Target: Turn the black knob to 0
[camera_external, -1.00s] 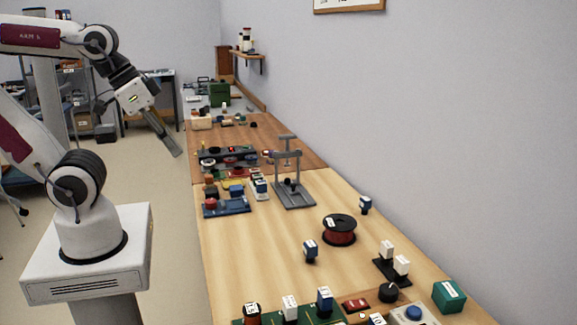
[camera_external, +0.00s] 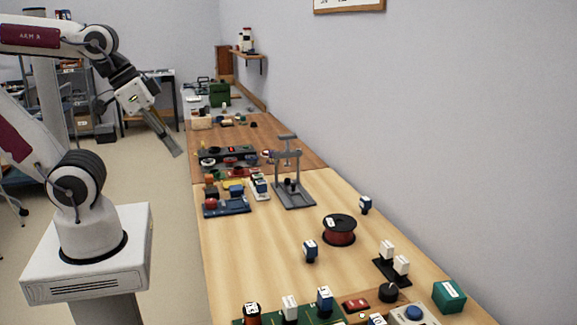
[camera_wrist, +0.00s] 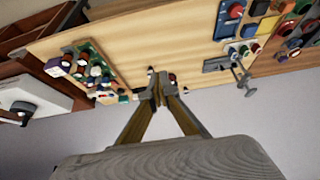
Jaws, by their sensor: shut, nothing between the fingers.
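A black knob (camera_external: 388,292) stands near the front right end of the bench in the external view; its pointer and any scale are too small to read. A dark box with a red display (camera_external: 230,151) sits farther back on the bench; I cannot tell its controls apart. My gripper (camera_external: 178,153) hangs at the left, off the bench edge and well apart from both. In the wrist view its fingers (camera_wrist: 160,90) meet at the tips, shut and empty. I cannot pick out the black knob in the wrist view.
A grey stand (camera_external: 293,190), a red-and-black spool (camera_external: 339,231) and a green box (camera_external: 449,296) stand on the bench. A green board (camera_external: 270,321) with several blocks lies at the front. The wall borders the right side. Bare wood (camera_external: 260,255) lies front left.

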